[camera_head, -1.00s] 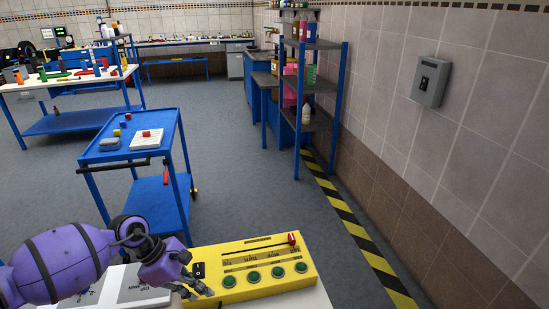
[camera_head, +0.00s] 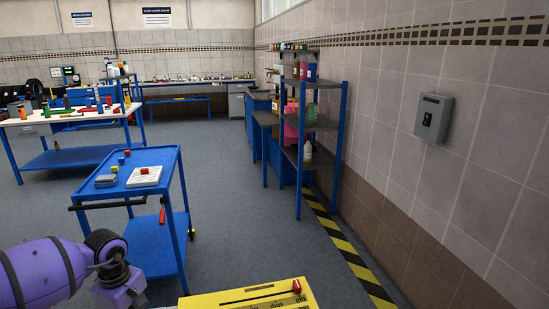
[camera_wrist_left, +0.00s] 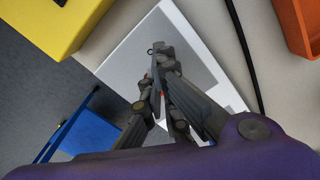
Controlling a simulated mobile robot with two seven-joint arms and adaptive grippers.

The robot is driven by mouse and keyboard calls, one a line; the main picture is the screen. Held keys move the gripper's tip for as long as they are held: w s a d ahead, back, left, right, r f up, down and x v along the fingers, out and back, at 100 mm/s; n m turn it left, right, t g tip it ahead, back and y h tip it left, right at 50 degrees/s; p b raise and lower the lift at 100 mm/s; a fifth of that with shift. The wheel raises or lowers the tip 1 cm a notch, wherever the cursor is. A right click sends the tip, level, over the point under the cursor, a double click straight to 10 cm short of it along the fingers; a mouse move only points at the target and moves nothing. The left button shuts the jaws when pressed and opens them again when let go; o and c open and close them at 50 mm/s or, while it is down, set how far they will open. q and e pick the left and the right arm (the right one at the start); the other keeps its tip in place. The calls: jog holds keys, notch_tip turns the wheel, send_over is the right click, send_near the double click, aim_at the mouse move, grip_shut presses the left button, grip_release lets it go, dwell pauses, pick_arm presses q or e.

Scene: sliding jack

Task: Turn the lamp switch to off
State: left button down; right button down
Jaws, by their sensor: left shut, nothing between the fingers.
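A grey switch box (camera_head: 433,118) is mounted on the tiled wall at the right in the head view. It has a small dark switch on its front, whose position is too small to read. A yellow control panel (camera_head: 235,300) with a red-knobbed slider (camera_head: 297,286) shows at the bottom edge; its lower part is cut off. My left arm comes in at the lower left, and its fingers are below the frame there. In the left wrist view my left gripper (camera_wrist_left: 160,52) is shut and empty, above a white and grey flat item (camera_wrist_left: 200,65). My right gripper is not in view.
A blue cart (camera_head: 140,205) with small blocks stands ahead. A blue shelf rack (camera_head: 338,140) stands along the right wall beside yellow-black floor tape (camera_head: 345,245). In the wrist view, a yellow corner (camera_wrist_left: 40,25) and an orange bin (camera_wrist_left: 297,25) flank the gripper. The central floor is clear.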

pick_arm(q)
notch_tip(320, 180, down, 2)
jog(key=shift+f+b, duration=0.1)
jog(key=shift+b, duration=0.3)
jog(key=shift+s, duration=0.2)
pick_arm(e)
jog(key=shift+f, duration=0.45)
pick_arm(q)
jog(key=shift+d, duration=0.1)
